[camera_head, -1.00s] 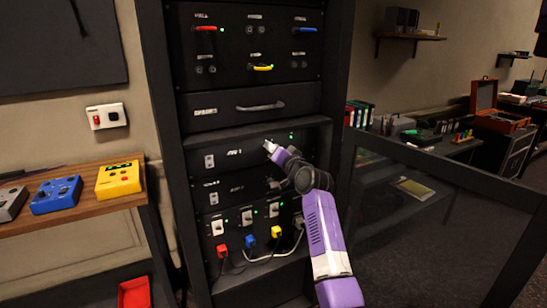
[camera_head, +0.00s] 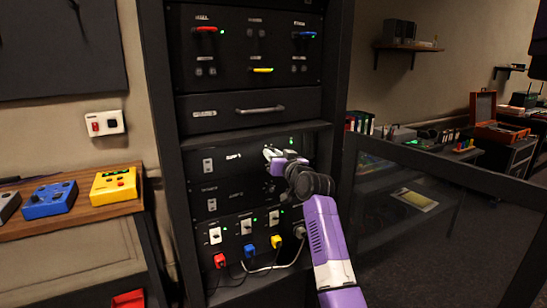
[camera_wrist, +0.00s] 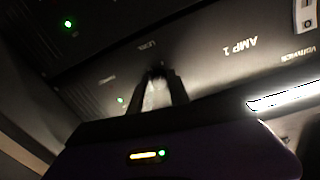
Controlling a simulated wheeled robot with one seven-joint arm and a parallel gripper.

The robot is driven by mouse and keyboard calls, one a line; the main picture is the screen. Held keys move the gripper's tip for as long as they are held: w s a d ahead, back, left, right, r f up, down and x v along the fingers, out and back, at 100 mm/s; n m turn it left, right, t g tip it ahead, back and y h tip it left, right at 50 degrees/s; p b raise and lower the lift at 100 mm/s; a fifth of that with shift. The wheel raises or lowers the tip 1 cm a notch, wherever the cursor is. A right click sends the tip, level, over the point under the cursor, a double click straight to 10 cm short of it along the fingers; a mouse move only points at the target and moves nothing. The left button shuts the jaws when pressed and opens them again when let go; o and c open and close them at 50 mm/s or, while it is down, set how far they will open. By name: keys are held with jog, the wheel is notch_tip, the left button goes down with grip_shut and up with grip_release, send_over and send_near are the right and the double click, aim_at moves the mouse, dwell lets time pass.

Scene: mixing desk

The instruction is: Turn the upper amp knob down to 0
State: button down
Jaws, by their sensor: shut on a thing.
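The upper amp panel (camera_head: 222,163), labelled AMP 1 in the wrist view (camera_wrist: 205,52), is a black rack unit. My gripper (camera_head: 268,153) is at its right part. In the wrist view my fingers (camera_wrist: 158,82) point at the panel below the small LEVEL label and are shut on the amp knob (camera_wrist: 157,90), which is dim and mostly hidden between them. The knob's pointer and scale cannot be made out. In the head view the fingers and wrist cover the knob. A green light (camera_wrist: 121,100) glows close to the fingers.
The lower amp panel (camera_head: 235,196) is just below my wrist. Under it are switches and red, blue and yellow plugs (camera_head: 249,251) with cables. A drawer (camera_head: 250,109) is above. The rack's right post (camera_head: 340,100) stands beside my arm, and a dark glass-like panel (camera_head: 430,200) is further right.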

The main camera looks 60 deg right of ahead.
jog(key=shift+w+f, duration=0.1)
jog(key=shift+f, duration=0.1)
jog(key=c, duration=1.2)
grip_release()
jog(key=shift+r, duration=0.1)
jog(key=shift+c, duration=0.2)
jog(key=v, duration=0.8)
jog(key=shift+w, duration=0.1)
